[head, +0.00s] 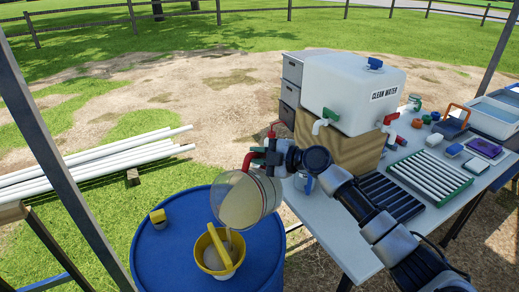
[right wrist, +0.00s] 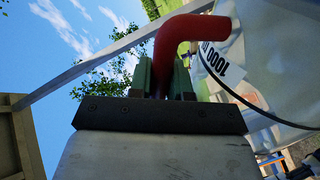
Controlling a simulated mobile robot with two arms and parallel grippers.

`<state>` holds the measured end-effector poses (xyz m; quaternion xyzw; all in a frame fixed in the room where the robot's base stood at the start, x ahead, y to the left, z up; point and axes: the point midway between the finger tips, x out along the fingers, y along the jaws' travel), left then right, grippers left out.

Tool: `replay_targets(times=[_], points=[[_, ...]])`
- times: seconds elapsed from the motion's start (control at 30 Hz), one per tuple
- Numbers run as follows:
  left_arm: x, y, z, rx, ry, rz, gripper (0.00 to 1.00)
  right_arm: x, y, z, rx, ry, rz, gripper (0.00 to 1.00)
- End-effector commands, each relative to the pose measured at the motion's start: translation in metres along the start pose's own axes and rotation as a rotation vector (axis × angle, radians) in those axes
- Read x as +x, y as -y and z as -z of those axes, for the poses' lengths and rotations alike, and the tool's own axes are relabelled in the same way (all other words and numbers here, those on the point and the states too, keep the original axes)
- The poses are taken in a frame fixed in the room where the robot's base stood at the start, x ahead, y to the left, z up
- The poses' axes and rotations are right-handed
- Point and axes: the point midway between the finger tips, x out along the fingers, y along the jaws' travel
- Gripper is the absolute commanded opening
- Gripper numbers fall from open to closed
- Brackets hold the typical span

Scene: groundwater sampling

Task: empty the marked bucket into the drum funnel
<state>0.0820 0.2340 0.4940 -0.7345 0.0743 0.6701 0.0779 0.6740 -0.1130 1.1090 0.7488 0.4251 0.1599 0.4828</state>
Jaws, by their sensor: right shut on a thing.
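The bucket (head: 262,205) is a clear vessel with pale, cloudy yellowish contents. It is tilted, held above the right side of the yellow funnel (head: 202,260) on the blue drum (head: 165,265). My right gripper (head: 264,158) is shut on the bucket's red handle. In the right wrist view, the red handle (right wrist: 188,35) sits between the green-padded fingers of the gripper (right wrist: 165,75), and a label with black lettering shows on the clear wall. Greyish matter shows inside the funnel; whether liquid is flowing is unclear. My left gripper is not in view.
A yellow-topped cap (head: 158,217) stands on the drum's left side. A table (head: 330,240) to the right holds a clean water tank (head: 350,90), a ribbed rack (head: 430,177) and several small items. White pipes (head: 90,165) lie at the left.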

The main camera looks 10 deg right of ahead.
Motion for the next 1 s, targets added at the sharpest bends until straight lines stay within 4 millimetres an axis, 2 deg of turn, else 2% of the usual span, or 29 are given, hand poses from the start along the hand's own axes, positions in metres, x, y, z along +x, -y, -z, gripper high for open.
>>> replay_targets(times=[0.1,1.0], points=[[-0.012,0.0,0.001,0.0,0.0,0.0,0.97,-0.001,-0.005,0.007,-0.021,0.003,-0.002,0.0],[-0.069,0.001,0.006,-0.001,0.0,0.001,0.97,-0.002,-0.008,0.04,-0.196,0.037,-0.003,0.0]])
